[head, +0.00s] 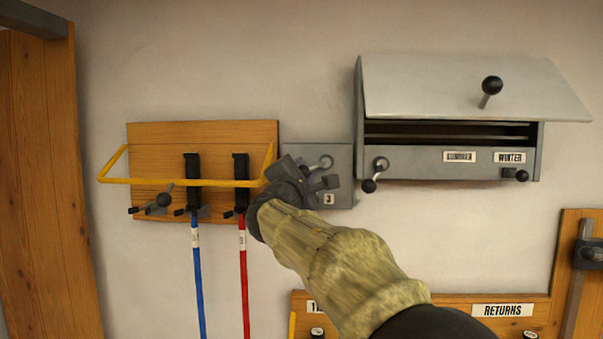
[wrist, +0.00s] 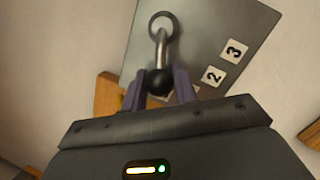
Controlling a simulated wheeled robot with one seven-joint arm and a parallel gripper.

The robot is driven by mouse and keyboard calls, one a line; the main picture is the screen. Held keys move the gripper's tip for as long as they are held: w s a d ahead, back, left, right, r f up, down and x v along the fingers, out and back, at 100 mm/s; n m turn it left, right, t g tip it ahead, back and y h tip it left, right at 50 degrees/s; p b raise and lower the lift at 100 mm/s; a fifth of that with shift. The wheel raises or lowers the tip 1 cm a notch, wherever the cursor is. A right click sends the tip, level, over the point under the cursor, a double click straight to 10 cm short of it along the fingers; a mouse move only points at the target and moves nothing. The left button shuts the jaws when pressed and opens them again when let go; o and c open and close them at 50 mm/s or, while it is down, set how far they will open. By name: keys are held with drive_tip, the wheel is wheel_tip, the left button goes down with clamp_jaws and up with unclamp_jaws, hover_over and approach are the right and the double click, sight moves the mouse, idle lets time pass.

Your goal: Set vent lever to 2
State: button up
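The vent lever (wrist: 161,48) has a pale shaft and a black ball knob (wrist: 159,82), on a grey plate (wrist: 205,25). The wrist view shows labels 3 (wrist: 235,50) and 2 (wrist: 213,77) on the plate. The lever points away from 3, past 2, toward a pale patch mostly hidden behind my fingers. My gripper (wrist: 160,80) has one purple finger on each side of the knob, both close against it; it looks shut on the knob. In the head view my gripper (head: 325,178) covers part of the plate (head: 340,160), where only label 3 shows.
A wooden board (head: 150,150) with a yellow rail (head: 180,183) and blue and red rods is just left of my gripper. A grey box (head: 420,162) with a small lever and a raised lid is to the right. A RETURNS board (head: 450,305) is below.

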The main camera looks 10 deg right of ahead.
sight(316, 181)
drive_tip(key=shift+f+n+b, duration=0.2)
drive_tip(key=shift+n+b, duration=0.1)
drive_tip(key=shift+b, duration=0.1)
drive_tip(key=n+b, duration=0.1)
drive_tip(key=f+n+b, duration=0.1)
drive_tip(key=b, duration=0.1)
drive_tip(key=shift+s+d+f+t+y, duration=0.1)
drive_tip(key=shift+d+t+y, duration=0.15)
drive_tip(key=shift+t+y, duration=0.15)
drive_tip(key=shift+s+d+f+n+t+y+b, duration=0.25)
drive_tip(key=shift+d+n+y+b, duration=0.5)
drive_tip(key=shift+n, duration=0.95)
drive_tip(key=shift+d+f+n+t+y+b, duration=0.1)
drive_tip(key=shift+f+n+y+b, duration=0.3)
drive_tip(key=shift+n+b, duration=1)
drive_tip(key=shift+s+d+f+n+t+y+b, duration=0.2)
drive_tip(key=shift+d+n+y+b, duration=0.35)
drive_tip(key=shift+n, duration=1.45)
drive_tip(key=shift+a, duration=0.1)
drive_tip(key=o, duration=0.6)
